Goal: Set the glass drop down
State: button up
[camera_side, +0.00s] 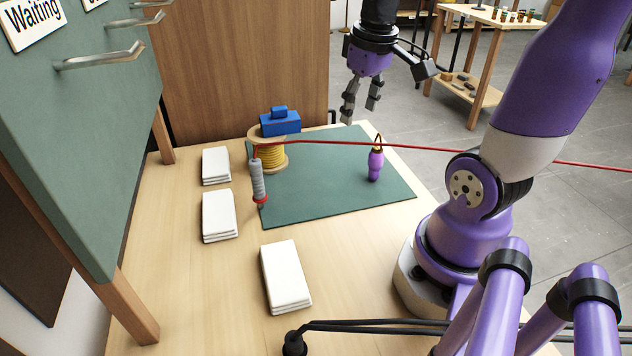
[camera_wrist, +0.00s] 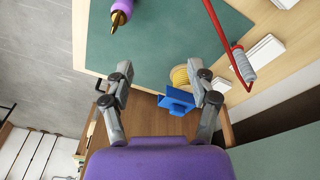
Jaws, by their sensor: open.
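The glass drop (camera_side: 375,164) is purple with a gold neck and a thin loop on top. It stands upright on the green mat (camera_side: 320,200), near the mat's right edge. In the wrist view the drop (camera_wrist: 124,7) shows at the top edge, partly cut off, with its gold end pointing down the picture. My gripper (camera_side: 358,113) hangs above the back of the mat, up and slightly left of the drop, apart from it. Its fingers are spread and empty, as the wrist view (camera_wrist: 160,72) also shows.
A yellow spool (camera_side: 267,150) with a blue block (camera_side: 281,122) stands at the mat's back left. A grey-handled tool (camera_side: 257,180) joins a red cable (camera_side: 400,146) stretched across the table. White stacks (camera_side: 286,277) lie left and front. A green board with handles (camera_side: 75,130) rises at left.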

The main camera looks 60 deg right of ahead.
jog(key=a+n+t+y, duration=0.1)
jog(key=a+n+t, duration=0.2)
jog(key=a, duration=0.9)
jog(key=shift+s+a+r+t, duration=0.15)
jog(key=shift+a+r+t, duration=0.1)
jog(key=shift+t, duration=0.25)
